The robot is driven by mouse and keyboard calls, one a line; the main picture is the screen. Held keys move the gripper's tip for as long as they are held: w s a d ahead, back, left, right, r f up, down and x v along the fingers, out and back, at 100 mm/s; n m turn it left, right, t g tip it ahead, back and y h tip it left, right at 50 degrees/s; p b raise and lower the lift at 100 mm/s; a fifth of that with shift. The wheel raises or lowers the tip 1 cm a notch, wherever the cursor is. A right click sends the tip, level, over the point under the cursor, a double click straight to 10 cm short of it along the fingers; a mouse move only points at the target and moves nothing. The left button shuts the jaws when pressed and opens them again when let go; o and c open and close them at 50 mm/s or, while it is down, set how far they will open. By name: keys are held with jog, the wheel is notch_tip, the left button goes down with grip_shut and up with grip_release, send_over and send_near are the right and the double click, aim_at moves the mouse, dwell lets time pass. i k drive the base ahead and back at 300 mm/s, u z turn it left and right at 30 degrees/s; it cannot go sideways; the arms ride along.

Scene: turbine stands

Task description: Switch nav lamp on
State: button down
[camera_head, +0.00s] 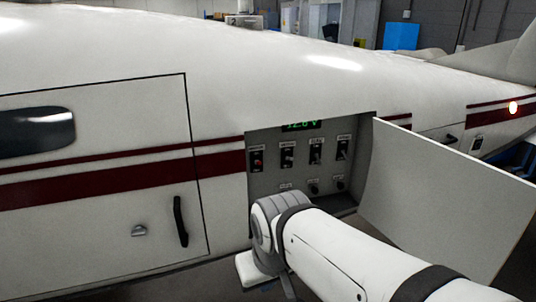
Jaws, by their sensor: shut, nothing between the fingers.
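An open panel recess (270,180) in the white aircraft's side holds a row of switches. The leftmost switch (256,160) has a reddish spot. Three dark switches, the second (287,157), the third (315,153) and the fourth (342,149), stand to its right. Their labels are too small to read, so I cannot tell which one is for the nav lamp. A small light (513,107) glows warm on the rear fuselage at the right. My arm reaches in from the lower right, its wrist in front of the recess's lower edge. My gripper's fingers do not show.
A green display (301,125) is lit above the switches. Small knobs (314,188) sit below them. The open white panel door (440,200) stands out to the right of the recess, behind my arm. A closed door with a dark handle (180,221) is at the left.

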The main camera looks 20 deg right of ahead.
aim_at(316, 155)
jog(key=z, duration=0.35)
jog(key=k, duration=1.15)
jog(key=z, duration=1)
jog(key=i, duration=1.7)
jog(key=u, duration=0.65)
jog(key=i, duration=0.5)
jog(key=u, duration=0.3)
jog(key=k, duration=0.85)
jog(key=u, duration=0.2)
jog(key=i, duration=0.3)
jog(key=z, duration=0.05)
